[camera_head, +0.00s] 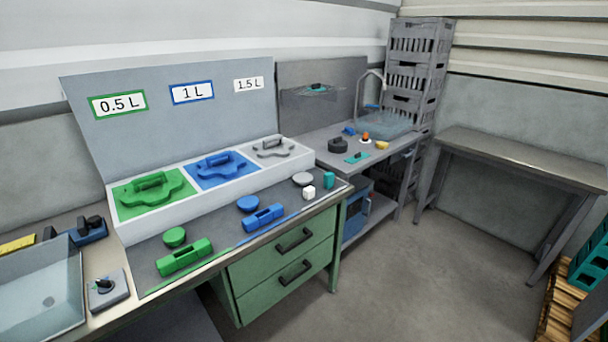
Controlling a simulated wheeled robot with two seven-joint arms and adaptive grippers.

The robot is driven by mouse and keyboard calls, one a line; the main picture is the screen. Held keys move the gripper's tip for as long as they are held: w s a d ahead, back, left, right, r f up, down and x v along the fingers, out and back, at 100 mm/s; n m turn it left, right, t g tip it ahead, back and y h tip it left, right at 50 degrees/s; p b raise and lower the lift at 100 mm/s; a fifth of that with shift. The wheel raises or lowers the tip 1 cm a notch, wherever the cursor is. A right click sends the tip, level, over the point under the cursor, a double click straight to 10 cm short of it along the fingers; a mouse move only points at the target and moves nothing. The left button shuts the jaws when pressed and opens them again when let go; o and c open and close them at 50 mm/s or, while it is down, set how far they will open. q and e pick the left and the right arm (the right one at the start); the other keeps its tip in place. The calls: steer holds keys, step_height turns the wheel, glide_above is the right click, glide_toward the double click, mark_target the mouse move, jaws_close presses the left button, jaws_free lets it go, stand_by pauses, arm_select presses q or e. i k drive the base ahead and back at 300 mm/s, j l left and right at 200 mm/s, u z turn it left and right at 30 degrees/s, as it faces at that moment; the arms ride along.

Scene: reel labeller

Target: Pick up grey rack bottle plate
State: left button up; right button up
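The grey bottle plate (274,149) lies in the right-hand compartment of the white rack (200,205), below the 1.5 L label (248,85). It has a raised handle on top and a wavy outline. A green plate (150,196) sits in the left compartment under the 0.5 L label, and a blue plate (220,169) in the middle one under the 1 L label. Neither of my grippers is in view.
Green and blue blocks and round pieces lie in front of the rack, with a grey disc (303,180), white cube (309,193) and teal block (329,180) at the right. A clear tray (40,295) stands left. A sink bench (345,135) and open floor lie right.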

mark_target(302, 179)
steer(key=i+l+u, duration=0.1)
steer(key=i+l, duration=0.3)
steer(key=i, duration=0.2)
steer(key=i+l+u, duration=0.1)
steer(key=i+l, duration=0.35)
steer(key=i, duration=0.1)
